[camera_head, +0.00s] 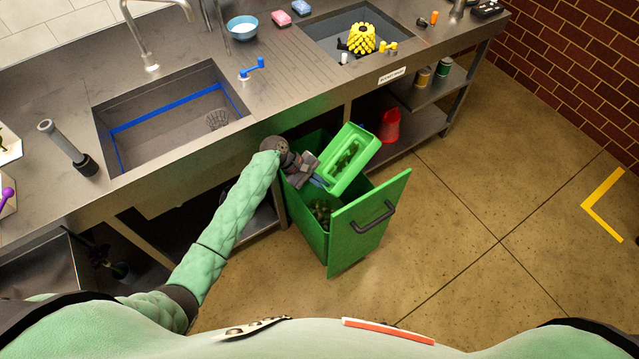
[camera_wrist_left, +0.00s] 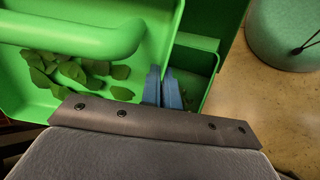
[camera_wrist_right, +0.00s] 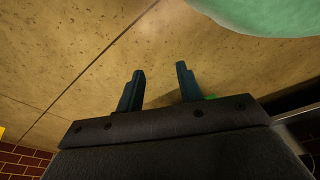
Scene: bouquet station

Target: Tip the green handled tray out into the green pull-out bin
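The green handled tray (camera_head: 349,158) is over the open green pull-out bin (camera_head: 342,228), tilted, with dark green leaves lying in it. In the left wrist view the tray (camera_wrist_left: 140,45) shows its thick handle bar and several leaves. My left gripper (camera_head: 320,181) is at the tray's near left edge, its blue fingers (camera_wrist_left: 164,88) closed together on the rim. The bin stands pulled out from under the counter, with leafy bits inside; its front panel has a dark handle. My right gripper (camera_wrist_right: 158,88) is open and empty above the floor, outside the head view.
The steel counter (camera_head: 190,160) with two sinks runs behind the bin. A red container (camera_head: 389,126) stands on the lower shelf to the right of the bin. The tiled floor (camera_head: 480,230) right of the bin is clear.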

